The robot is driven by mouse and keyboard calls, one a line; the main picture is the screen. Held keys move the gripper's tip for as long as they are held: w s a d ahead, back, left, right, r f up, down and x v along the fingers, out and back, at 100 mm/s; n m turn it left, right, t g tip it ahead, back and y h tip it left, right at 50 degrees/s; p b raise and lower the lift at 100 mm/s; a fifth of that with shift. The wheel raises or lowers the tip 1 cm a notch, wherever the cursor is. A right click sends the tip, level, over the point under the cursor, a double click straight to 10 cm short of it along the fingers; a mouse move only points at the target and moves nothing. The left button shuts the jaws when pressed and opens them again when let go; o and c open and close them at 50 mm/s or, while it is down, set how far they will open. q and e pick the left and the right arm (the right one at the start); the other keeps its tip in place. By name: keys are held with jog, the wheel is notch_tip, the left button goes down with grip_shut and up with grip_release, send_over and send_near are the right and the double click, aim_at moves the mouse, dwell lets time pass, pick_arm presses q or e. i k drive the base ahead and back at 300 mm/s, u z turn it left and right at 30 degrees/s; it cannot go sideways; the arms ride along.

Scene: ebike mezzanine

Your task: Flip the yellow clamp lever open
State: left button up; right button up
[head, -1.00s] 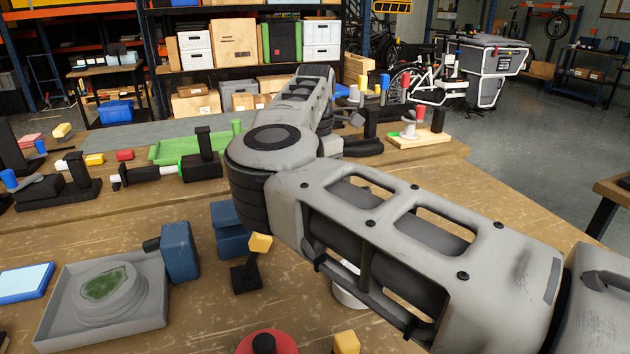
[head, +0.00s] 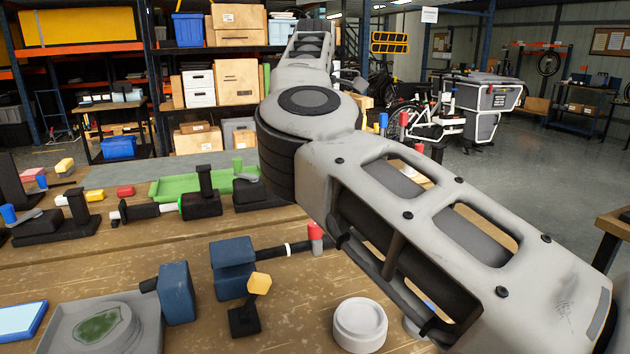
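A small clamp with a yellow-tipped lever (head: 260,284) stands on the wooden bench, left of centre and near the front. Its black base (head: 244,319) sits on the wood, and the lever tilts up from it. My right arm comes in from the right edge and reaches away over the bench, to the right of the clamp and apart from it. No fingers of my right gripper show. My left arm and gripper are out of view.
Blue blocks (head: 232,268) stand just behind the yellow lever, with a red-tipped part (head: 315,237) to their right. A white round container (head: 360,325) stands to the right. A grey tray (head: 66,325) lies at left. Black clamps and a green tray (head: 172,190) lie farther back.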

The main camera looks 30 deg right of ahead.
aim_at(259, 284)
jog(key=k, duration=1.5)
